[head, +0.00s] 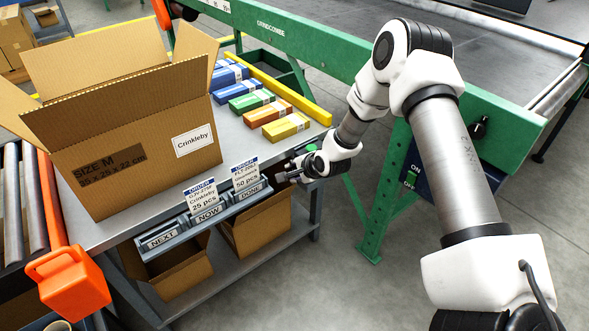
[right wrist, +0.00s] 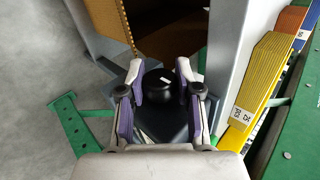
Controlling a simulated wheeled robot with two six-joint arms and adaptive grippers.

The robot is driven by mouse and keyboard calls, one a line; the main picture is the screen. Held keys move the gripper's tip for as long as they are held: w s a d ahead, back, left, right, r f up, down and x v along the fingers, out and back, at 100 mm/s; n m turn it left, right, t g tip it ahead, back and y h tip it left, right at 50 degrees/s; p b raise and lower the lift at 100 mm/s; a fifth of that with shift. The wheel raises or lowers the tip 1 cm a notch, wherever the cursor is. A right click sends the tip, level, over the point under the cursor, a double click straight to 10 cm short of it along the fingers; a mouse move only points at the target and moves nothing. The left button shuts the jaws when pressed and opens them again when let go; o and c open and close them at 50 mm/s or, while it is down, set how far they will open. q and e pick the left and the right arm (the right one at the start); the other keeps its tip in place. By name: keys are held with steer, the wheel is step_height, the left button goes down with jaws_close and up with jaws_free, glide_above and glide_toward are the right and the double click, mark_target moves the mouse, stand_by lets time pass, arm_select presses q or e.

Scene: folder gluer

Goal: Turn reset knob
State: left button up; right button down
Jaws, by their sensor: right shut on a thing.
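My right gripper (head: 287,172) is at the front right corner of the grey bench, beside the end of the card rail. In the right wrist view its two fingers (right wrist: 165,88) stand on either side of a round black knob (right wrist: 161,90) with a small white mark on top, and they are shut on it. In the head view the gripper hides this knob, so its turn cannot be read there. My left gripper is not in view.
An open carton (head: 130,165) and several coloured flat boxes (head: 250,101) stand on the bench (head: 232,153). Order cards (head: 207,199) stand in the front rail. The green conveyor frame (head: 300,45) runs behind. An orange part (head: 68,285) is at lower left.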

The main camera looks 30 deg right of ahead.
steer(key=shift+s+f, duration=0.15)
steer(key=c, duration=0.8)
jaws_free()
steer(key=v, duration=1.2)
